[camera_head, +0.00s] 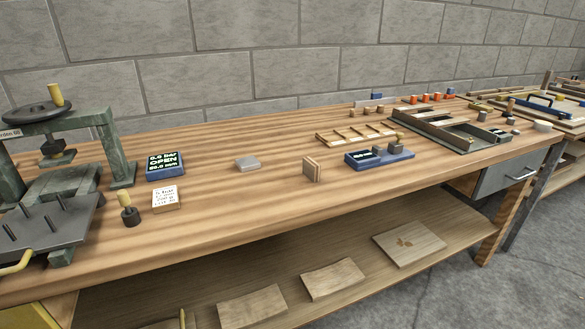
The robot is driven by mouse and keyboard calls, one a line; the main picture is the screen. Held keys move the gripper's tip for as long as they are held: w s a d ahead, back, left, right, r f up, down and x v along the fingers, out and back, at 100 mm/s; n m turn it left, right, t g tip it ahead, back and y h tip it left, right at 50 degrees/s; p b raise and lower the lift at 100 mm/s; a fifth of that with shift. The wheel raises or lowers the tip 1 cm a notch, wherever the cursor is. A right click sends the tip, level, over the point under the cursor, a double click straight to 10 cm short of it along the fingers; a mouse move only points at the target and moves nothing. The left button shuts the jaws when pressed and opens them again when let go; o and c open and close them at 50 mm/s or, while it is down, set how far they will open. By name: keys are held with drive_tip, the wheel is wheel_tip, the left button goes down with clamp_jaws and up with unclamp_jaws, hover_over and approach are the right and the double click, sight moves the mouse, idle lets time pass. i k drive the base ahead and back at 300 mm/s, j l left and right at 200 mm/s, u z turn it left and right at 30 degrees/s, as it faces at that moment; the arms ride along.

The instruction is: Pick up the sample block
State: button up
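A small upright wooden block with pale and darker layers (312,170) stands on the workbench (235,205) near its front edge, just right of the middle of the view. It looks like the sample block. A flat light-grey block (247,163) lies on the bench to its left, apart from it. My gripper is not in this view, and nothing is seen touching either block.
A blue device with grey blocks (380,156) sits close right of the layered block. A slatted wooden frame (356,135) lies behind it. At left are a green press (120,150), a blue display (166,162), a note card (165,196) and a yellow-handled stamp (130,214).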

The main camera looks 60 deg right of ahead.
sight(312, 169)
drive_tip(key=k+l+u, duration=0.15)
drive_tip(key=u, duration=0.35)
drive_tip(key=k+l+u, duration=0.15)
drive_tip(key=u, duration=0.3)
drive_tip(key=k+l+u, duration=0.4)
drive_tip(key=k, duration=0.35)
drive_tip(key=k+u, duration=0.35)
drive_tip(key=k, duration=1.25)
drive_tip(key=k+j+u, duration=0.1)
drive_tip(key=k, duration=0.75)
